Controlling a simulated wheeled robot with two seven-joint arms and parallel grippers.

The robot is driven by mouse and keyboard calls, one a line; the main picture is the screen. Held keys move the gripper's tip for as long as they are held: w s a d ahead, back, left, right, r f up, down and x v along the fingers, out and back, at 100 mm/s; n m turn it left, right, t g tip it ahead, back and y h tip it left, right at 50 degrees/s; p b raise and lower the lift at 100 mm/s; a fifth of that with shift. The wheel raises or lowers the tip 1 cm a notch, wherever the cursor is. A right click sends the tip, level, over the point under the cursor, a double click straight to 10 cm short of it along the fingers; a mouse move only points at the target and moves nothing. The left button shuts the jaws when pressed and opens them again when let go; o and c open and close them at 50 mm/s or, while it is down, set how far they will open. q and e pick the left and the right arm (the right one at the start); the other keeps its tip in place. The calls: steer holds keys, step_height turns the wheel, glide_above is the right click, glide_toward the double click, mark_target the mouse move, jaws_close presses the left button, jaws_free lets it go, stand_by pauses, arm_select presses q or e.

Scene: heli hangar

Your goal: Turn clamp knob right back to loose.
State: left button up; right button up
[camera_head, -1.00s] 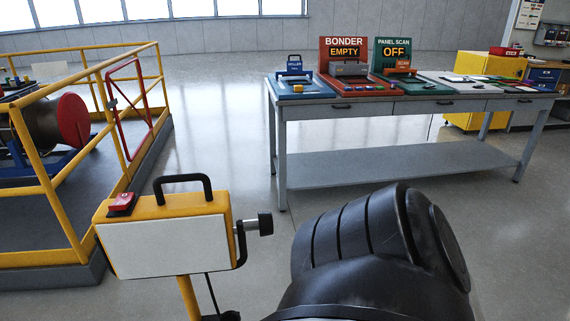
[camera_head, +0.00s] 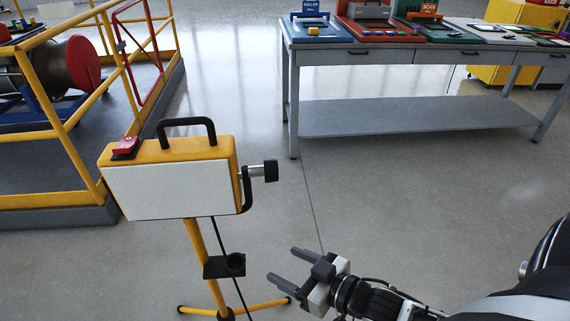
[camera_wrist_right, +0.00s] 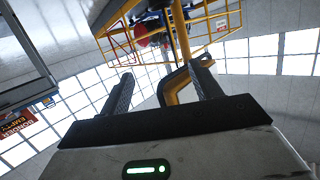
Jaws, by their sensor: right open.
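The clamp knob (camera_head: 270,171) is a dark cylinder on a short silver shaft. It sticks out to the right from a black bracket on the side of a yellow box with a white front panel (camera_head: 165,190). The box stands on a yellow tripod stand (camera_head: 200,262). My right gripper (camera_head: 288,266) is open and empty, below the knob and apart from it, its fingers pointing left toward the stand. In the right wrist view its two fingers (camera_wrist_right: 160,92) are spread, with part of something yellow beyond them. My left gripper is not in view.
A grey workbench (camera_head: 410,118) with coloured stations on top stands at the back right. A yellow railing (camera_head: 60,120) around a platform stands at the left. A red button (camera_head: 125,147) and a black handle top the box. The floor between stand and bench is clear.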

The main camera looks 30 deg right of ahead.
steer(key=w+d+r+n+y, duration=0.4)
steer(key=d+r+n+y, duration=0.15)
steer(key=d+r, duration=0.45)
steer(key=n+g+y, duration=0.2)
steer(key=g+y, duration=0.2)
steer(key=g, duration=0.1)
glide_toward(273, 170)
steer(key=x, duration=0.3)
steer(key=w+f+x, duration=0.1)
steer(key=x, duration=0.2)
steer(key=d+p+x, duration=0.1)
steer(key=x, duration=0.3)
steer(key=shift+w+a+f, duration=0.15)
steer(key=shift+w, duration=0.1)
steer(key=shift+c, duration=0.2)
steer(key=c, duration=0.9)
